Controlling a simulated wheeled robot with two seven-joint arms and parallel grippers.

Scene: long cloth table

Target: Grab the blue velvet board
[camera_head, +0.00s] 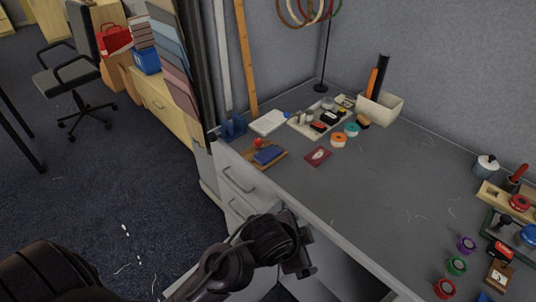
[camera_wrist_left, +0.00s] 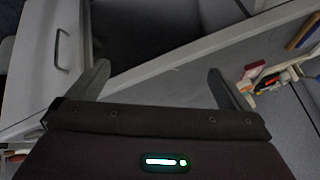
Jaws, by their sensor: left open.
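A small dark-blue pad (camera_head: 268,155), which looks like the blue velvet board, lies on a wooden board (camera_head: 249,160) near the table's left end. A red round thing touches or sits close to its back edge. My left gripper (camera_head: 298,262) is at the table's front edge, nearer to me than the pad and well apart from it. In the left wrist view my left gripper (camera_wrist_left: 158,82) has its two fingers wide apart with nothing between them. I cannot make out the blue pad in that view. My right gripper is not in view.
A dark red card (camera_head: 318,156) lies right of the pad. A white tray (camera_head: 322,118) with small items stands behind, beside a cream bin (camera_head: 380,107). Colored spools (camera_head: 457,266) and boxes crowd the right end. The table's middle is mostly clear. Drawers (camera_head: 240,180) are below its left end.

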